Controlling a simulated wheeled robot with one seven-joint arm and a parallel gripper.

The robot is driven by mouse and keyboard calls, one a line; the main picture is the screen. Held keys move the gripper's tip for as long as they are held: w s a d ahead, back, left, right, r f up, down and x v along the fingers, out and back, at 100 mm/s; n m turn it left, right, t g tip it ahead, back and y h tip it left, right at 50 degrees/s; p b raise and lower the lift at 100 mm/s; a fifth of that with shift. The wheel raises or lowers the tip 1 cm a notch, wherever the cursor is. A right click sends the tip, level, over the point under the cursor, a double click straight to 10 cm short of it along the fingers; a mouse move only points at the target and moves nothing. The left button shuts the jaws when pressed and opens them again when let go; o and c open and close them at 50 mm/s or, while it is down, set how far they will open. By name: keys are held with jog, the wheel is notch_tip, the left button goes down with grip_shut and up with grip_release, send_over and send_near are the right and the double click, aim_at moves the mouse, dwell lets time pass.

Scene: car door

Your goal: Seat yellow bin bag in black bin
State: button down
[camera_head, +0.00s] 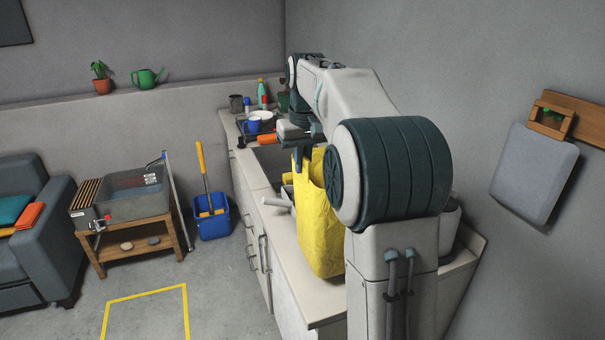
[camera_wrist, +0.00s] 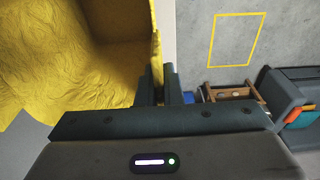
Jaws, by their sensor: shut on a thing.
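The yellow bin bag (camera_head: 319,235) hangs open-mouthed at the counter in the head view, partly hidden by my arm. In the wrist view its rim and hollow inside (camera_wrist: 110,62) fill the upper left. My gripper (camera_head: 302,160) is shut on the bag's rim; in the wrist view the fingers (camera_wrist: 160,86) pinch the rim's right side. I cannot tell whether the bag's bottom touches the counter. I cannot make out a black bin in either view; my arm hides part of the counter.
The counter (camera_head: 320,310) has a sink, blue mug (camera_head: 254,124) and bottles at its far end. A grey container (camera_head: 450,225) shows partly behind my arm. A blue bucket (camera_head: 211,222) and wooden stand (camera_head: 134,246) are left. Floor around the yellow outline (camera_head: 147,292) is clear.

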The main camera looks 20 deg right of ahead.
aim_at(303, 177)
jog(key=shift+f+p, duration=0.3)
jog(key=shift+f, duration=1.8)
jog(key=c, duration=1.6)
grip_release()
jog(key=r, duration=0.4)
jog(key=s+r, duration=0.1)
jog(key=r, duration=0.7)
jog(key=shift+s+r, duration=0.1)
jog(key=shift+s, duration=0.2)
